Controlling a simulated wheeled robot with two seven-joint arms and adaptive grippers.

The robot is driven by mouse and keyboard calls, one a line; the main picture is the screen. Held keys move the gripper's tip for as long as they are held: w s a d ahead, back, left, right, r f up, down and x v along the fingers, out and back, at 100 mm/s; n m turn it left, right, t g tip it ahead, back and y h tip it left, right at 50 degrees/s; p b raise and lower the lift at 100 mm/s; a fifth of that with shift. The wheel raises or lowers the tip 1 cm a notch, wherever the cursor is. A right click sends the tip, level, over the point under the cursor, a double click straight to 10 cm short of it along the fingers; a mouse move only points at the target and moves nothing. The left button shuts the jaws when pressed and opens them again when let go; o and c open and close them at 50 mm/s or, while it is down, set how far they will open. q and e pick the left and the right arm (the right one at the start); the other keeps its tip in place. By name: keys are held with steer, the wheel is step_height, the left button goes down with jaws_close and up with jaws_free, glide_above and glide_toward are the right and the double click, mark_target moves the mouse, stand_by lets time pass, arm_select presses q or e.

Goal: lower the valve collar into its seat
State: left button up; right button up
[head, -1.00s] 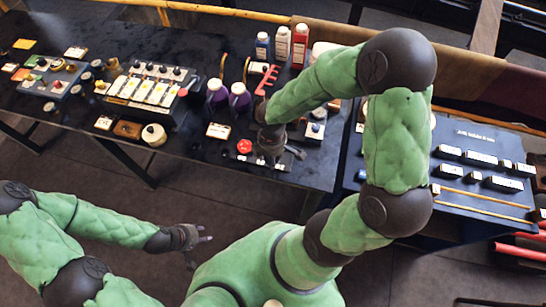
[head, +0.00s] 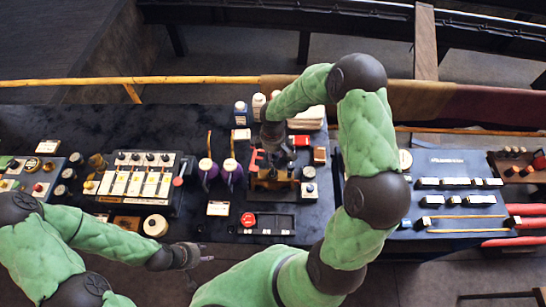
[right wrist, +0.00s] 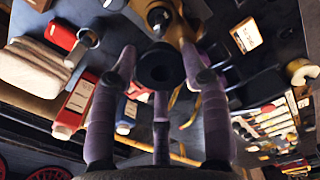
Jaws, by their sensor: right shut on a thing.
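My right gripper (head: 271,145) is over the brass-and-wood valve fixture (head: 270,178) on the dark bench in the head view. In the right wrist view its purple-grey fingers (right wrist: 160,88) are shut around a dark ring, which I take for the valve collar (right wrist: 158,66). Brass-coloured metal (right wrist: 172,22) shows just beyond the ring. The seat itself is hidden, and I cannot tell whether the collar touches it. My left gripper (head: 200,257) is at the front edge of the bench, empty, with its fingers apart.
White bottles (head: 258,105) stand behind. A blue panel (head: 455,195) with labelled blocks is at the right.

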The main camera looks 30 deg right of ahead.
steer(key=shift+d+f+b, duration=0.1)
steer(key=shift+f+b, duration=0.35)
steer(key=shift+f, duration=0.1)
steer(key=shift+f+b, duration=0.75)
steer(key=shift+f, duration=0.55)
steer(key=shift+f+b, duration=0.25)
steer(key=shift+b, duration=0.3)
steer(key=shift+f, duration=0.15)
stand_by(0.6)
steer(key=shift+f+b, duration=0.35)
steer(key=shift+b, duration=0.1)
steer(key=shift+f+b, duration=0.35)
steer(key=shift+f+b, duration=0.35)
steer(key=shift+f+b, duration=0.35)
stand_by(0.5)
steer(key=shift+f+b, duration=0.35)
